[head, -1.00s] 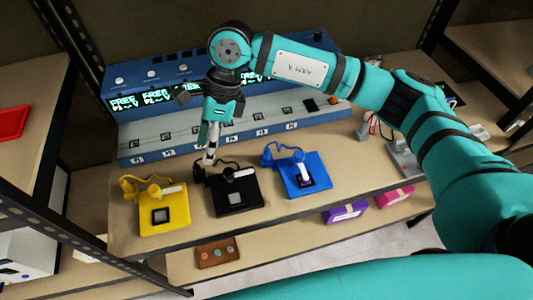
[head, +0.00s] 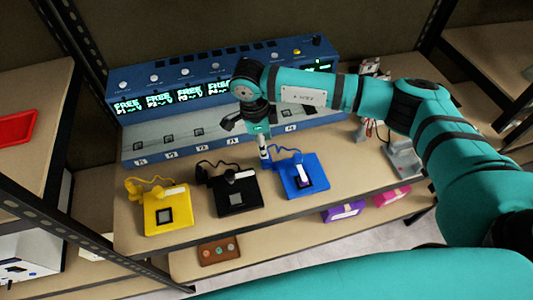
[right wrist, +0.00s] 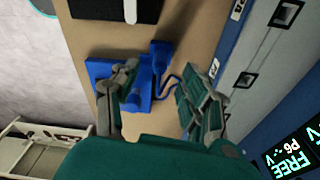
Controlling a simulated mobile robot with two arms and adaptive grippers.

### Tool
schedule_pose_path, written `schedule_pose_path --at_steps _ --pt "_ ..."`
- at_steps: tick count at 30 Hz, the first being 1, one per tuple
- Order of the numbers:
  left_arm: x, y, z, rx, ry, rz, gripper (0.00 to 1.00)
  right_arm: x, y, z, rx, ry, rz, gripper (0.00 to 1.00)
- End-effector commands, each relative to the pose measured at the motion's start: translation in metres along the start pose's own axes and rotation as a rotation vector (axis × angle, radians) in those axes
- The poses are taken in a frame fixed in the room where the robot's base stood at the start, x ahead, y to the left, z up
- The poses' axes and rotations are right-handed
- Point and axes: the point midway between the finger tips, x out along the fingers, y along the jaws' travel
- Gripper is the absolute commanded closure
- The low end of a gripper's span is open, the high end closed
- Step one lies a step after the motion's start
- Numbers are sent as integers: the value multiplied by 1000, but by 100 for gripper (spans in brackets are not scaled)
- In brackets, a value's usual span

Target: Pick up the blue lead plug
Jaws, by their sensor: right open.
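The blue lead plug (right wrist: 160,56) shows in the right wrist view beside the blue pad-like device (head: 318,183), with a thin blue cable curling from it. In the head view the plug is largely hidden behind my right gripper (head: 264,160). In the right wrist view my right gripper (right wrist: 160,100) is open. Its two fingers are apart, the left one overlapping the blue device in the picture, and the plug appears beyond the gap between them. Nothing is seen held. My left gripper is not in view.
A black device (head: 237,197) and a yellow device (head: 166,213), each with its own lead, stand left of the blue one. A long blue-grey unit with lit displays (head: 160,99) and a row of sockets runs behind. Purple and pink boxes (head: 343,213) sit on the lower shelf.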

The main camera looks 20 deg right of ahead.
Motion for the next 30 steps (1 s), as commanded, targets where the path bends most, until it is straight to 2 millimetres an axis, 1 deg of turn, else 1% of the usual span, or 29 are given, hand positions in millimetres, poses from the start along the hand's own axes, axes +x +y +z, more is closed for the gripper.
schedule_pose_path --at_steps 5,8,9,12,15,21,23,30 --pt "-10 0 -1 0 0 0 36 13 1 -2 1 2 4 54" --pt "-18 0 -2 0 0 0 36 28 0 -4 1 2 6 54" --pt "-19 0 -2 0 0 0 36 35 0 -4 1 2 4 54" --pt "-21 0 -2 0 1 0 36 48 0 -3 0 0 4 54" --pt "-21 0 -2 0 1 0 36 54 -1 -4 -1 1 1 54" --pt "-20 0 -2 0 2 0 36 54 -1 -3 -1 0 1 54" --pt "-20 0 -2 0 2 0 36 54 -1 -3 -1 0 1 61" --pt "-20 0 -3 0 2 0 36 54 -1 -3 0 0 1 92"
